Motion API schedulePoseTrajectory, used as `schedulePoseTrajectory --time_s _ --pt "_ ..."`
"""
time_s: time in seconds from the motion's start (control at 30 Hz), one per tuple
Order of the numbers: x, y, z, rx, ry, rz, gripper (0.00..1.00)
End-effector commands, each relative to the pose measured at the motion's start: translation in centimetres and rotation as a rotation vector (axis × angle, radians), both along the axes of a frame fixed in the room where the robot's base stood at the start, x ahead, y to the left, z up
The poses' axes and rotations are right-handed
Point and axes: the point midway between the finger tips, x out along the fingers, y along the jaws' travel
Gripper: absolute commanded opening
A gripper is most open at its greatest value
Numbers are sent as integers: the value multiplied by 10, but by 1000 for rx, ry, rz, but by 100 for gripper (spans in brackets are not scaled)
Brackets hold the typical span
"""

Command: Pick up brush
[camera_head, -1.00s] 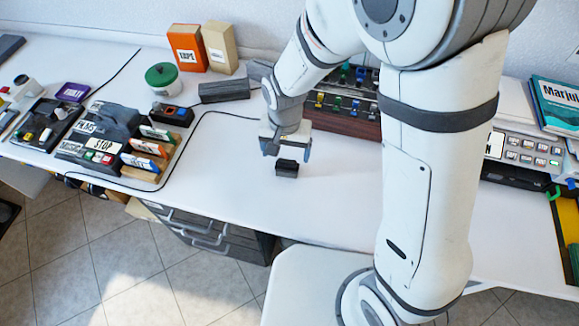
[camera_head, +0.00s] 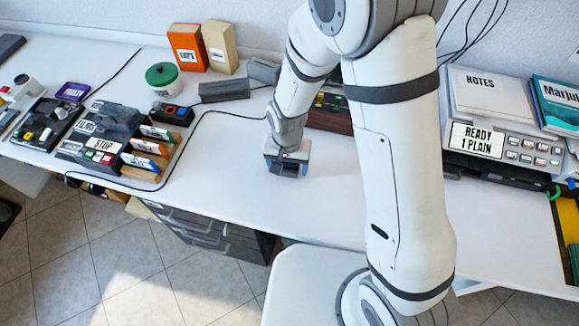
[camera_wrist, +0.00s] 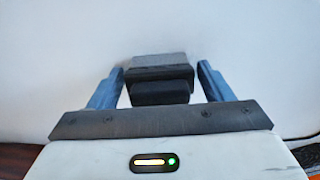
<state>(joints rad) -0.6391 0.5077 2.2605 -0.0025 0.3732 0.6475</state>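The brush is a small dark block with a grey top (camera_wrist: 160,75) on the white table. In the wrist view it sits between the two blue fingers of my gripper (camera_wrist: 162,84). There is a visible gap on each side, so the fingers are apart from it. In the head view my gripper (camera_head: 286,170) is low over the table and covers most of the brush.
A wooden-based rack (camera_head: 330,120) stands just behind my arm, partly hidden. A console with a "READY 1 PLAIN" sign (camera_head: 477,140) is at the right. A film holder with orange and green cards (camera_head: 150,150) stands at the left. The table in front is clear.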

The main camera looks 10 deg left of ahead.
Motion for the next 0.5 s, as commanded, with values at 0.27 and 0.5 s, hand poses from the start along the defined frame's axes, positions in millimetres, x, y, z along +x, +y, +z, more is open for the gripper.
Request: schedulePoseTrajectory --time_s 0.27,0.5 --pt "0 0 0 0 0 1 50" --pt "0 0 0 0 0 1 35"
